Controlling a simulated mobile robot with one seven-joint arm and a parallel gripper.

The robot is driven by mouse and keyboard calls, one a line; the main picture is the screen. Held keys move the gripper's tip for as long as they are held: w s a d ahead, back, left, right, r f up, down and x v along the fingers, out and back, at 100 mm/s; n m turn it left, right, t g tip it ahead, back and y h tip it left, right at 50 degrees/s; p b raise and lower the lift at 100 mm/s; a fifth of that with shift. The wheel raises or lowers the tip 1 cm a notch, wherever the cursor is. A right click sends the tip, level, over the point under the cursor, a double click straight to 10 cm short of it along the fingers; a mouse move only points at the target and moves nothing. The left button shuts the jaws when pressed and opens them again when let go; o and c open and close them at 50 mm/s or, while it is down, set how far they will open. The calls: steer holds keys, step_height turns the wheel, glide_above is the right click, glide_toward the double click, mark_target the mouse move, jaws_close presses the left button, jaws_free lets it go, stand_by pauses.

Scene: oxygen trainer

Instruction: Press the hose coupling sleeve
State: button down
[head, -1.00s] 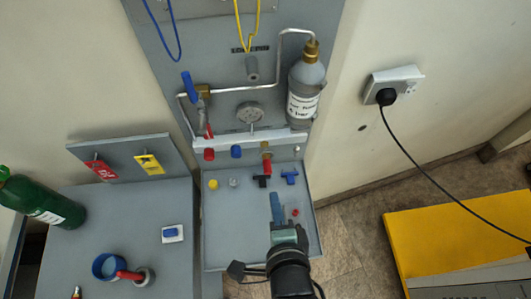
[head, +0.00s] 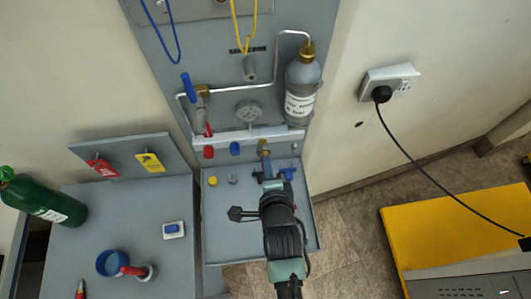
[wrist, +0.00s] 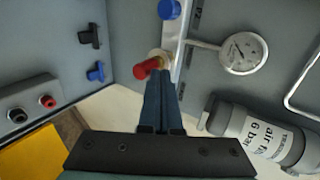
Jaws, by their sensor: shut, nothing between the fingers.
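The hose coupling is a brass fitting (head: 264,146) under the ledge of the grey panel; it also shows in the wrist view (wrist: 157,56). A red cylindrical part (wrist: 146,68) sticks out beside the brass in the wrist view; the head view hides it behind my fingers. My gripper (head: 264,157) is shut and empty, its dark fingers pointing at the coupling. In the wrist view the fingertips (wrist: 160,80) reach the lower edge of the brass. I cannot tell whether they touch it. Which surface is the sleeve is unclear.
A red cap (head: 208,152) and a blue cap (head: 235,149) sit left of the coupling. A gauge (head: 249,112) and a grey bottle (head: 304,92) are above. A blue tee handle (head: 288,173) lies close right of my gripper.

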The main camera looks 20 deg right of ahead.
mark_target(264, 150)
steer(key=shift+w+d, duration=0.2)
steer(key=shift+w, duration=0.45)
steer(key=shift+w+d, duration=0.15)
steer(key=shift+w, duration=0.5)
steer(key=shift+w+d, duration=0.3)
steer(key=shift+w, duration=0.6)
steer(key=shift+s+r, duration=0.1)
steer(key=shift+r, duration=0.05)
